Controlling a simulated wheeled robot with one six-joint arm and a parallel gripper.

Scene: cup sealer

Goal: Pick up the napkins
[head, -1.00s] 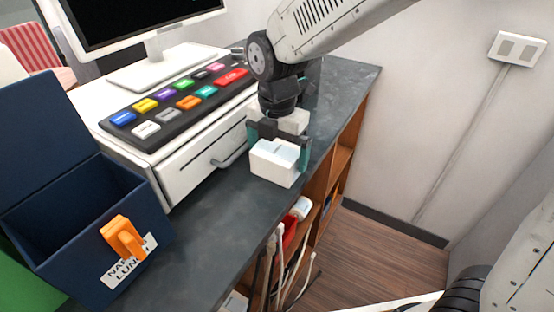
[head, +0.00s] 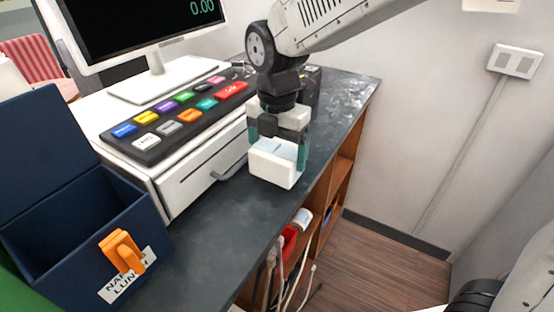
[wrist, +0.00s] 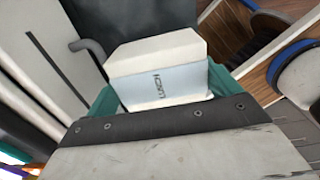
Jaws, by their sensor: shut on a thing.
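The napkins are a white block-shaped pack (head: 273,166) with a pale blue band. They are at the right-hand edge of the dark counter (head: 215,235), beside the cash register. My gripper (head: 277,153) points down from above, its teal fingers on either side of the pack, shut on it. In the wrist view the pack (wrist: 158,55) sits between the teal fingers (wrist: 165,92), its band with dark lettering facing the camera. Whether the pack touches the counter cannot be told.
The white register drawer (head: 200,170) and colored keypad (head: 180,115) stand left of my gripper. An open navy box (head: 60,250) with an orange clip (head: 122,252) is at lower left. Wooden shelves (head: 325,205) lie under the counter edge. The front counter is clear.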

